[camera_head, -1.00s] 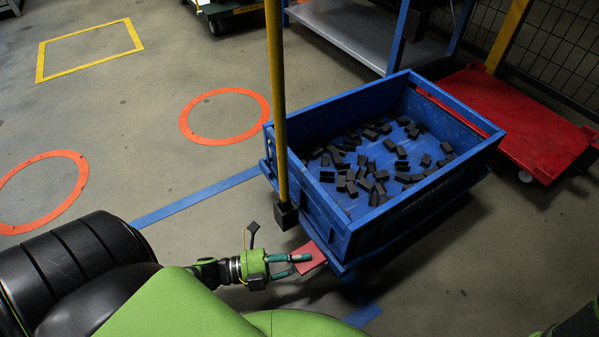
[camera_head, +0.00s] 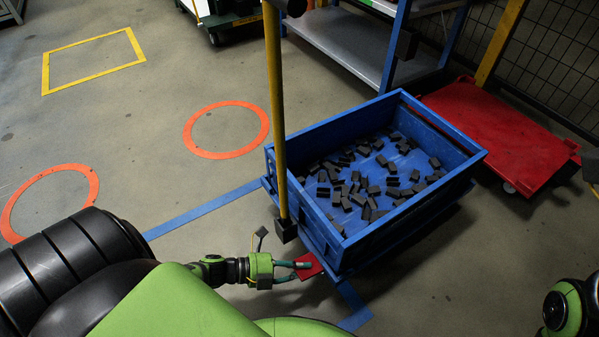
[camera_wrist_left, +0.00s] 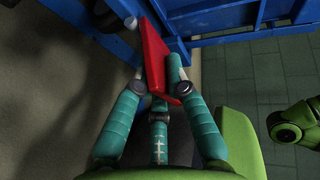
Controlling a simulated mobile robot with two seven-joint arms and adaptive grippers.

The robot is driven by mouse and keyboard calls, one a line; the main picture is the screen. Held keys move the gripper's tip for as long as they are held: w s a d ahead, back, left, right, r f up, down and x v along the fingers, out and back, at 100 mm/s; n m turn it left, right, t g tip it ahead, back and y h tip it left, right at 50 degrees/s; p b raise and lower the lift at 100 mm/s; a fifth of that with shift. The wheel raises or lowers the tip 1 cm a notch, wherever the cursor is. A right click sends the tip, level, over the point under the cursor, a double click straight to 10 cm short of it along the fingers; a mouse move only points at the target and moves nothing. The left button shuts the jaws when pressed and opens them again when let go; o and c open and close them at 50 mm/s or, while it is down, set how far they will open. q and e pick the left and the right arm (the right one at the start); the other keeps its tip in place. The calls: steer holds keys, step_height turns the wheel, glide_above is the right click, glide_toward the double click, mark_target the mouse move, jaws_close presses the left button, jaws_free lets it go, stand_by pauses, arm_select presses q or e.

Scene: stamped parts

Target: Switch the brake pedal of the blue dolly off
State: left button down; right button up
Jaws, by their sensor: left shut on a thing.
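The blue dolly (camera_head: 268,186) stands on the floor with a blue crate (camera_head: 435,107) on it. The red brake pedal (camera_head: 311,267) sticks out at its near left corner; it also shows as a red plate in the left wrist view (camera_wrist_left: 157,58). My left gripper (camera_head: 304,266) is shut on the pedal, with fingers on either side of the plate (camera_wrist_left: 157,77). The fingers hide part of the pedal. A green link of my right arm shows at the lower right, but its gripper is out of view.
Several dark blocks (camera_head: 363,188) lie in the crate. A yellow pole (camera_head: 276,110) rises at the dolly's left side. A red dolly (camera_head: 505,135) stands behind at the right, near a blue-framed shelf (camera_head: 350,45). Floor at the left is clear.

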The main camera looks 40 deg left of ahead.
arm_select(q)
steer(key=c, duration=1.2)
jaws_free()
steer(key=shift+c, duration=0.2)
steer(key=v, duration=1.2)
